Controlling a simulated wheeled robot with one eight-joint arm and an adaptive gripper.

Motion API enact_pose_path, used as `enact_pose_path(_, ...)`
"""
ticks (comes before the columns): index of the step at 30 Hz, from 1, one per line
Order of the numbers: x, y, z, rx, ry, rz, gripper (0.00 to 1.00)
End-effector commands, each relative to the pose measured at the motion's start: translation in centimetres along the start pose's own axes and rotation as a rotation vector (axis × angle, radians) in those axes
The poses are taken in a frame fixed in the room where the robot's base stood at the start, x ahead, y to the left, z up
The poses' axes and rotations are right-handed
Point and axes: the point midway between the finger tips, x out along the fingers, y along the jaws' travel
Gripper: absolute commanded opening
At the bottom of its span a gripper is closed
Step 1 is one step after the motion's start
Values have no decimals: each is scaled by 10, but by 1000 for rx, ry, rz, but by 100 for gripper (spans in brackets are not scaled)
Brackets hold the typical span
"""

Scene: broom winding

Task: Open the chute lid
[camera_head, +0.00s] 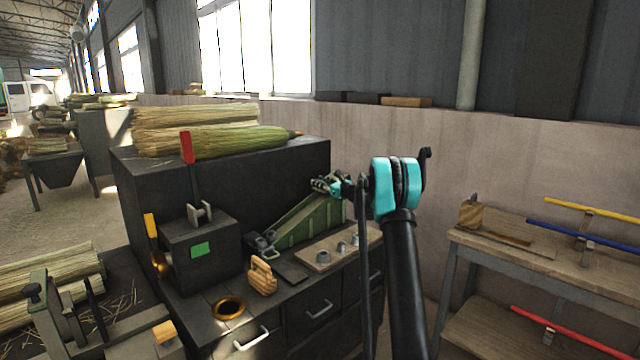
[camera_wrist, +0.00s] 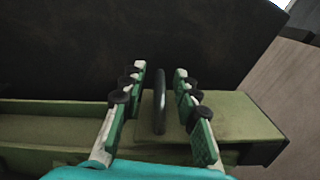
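The green chute (camera_head: 312,222) slopes down to the left on the dark workbench, in front of a dark box. In the wrist view its green lid (camera_wrist: 235,118) lies flat, apparently closed, beside the chute's longer left stretch (camera_wrist: 50,118). A dark bar handle (camera_wrist: 160,100) stands up from the lid. My gripper (camera_head: 322,185) is above the upper end of the chute. In the wrist view my gripper (camera_wrist: 157,88) is open, with one finger on each side of the handle and a visible gap to both. The handle is not distinguishable in the head view.
A wooden board (camera_head: 335,252) with metal rings lies in front of the chute. A wooden block with a handle (camera_head: 262,277) and a brass ring (camera_head: 229,308) are to its left. Straw bundles (camera_head: 205,130) lie on the dark box behind. A side table (camera_head: 530,245) stands right.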

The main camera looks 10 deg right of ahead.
Motion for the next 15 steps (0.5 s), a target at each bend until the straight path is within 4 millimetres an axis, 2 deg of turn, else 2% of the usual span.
enact_pose_path(7,1,0,0,0,0,0,31)
enact_pose_path(15,0,0,0,0,0,0,0)
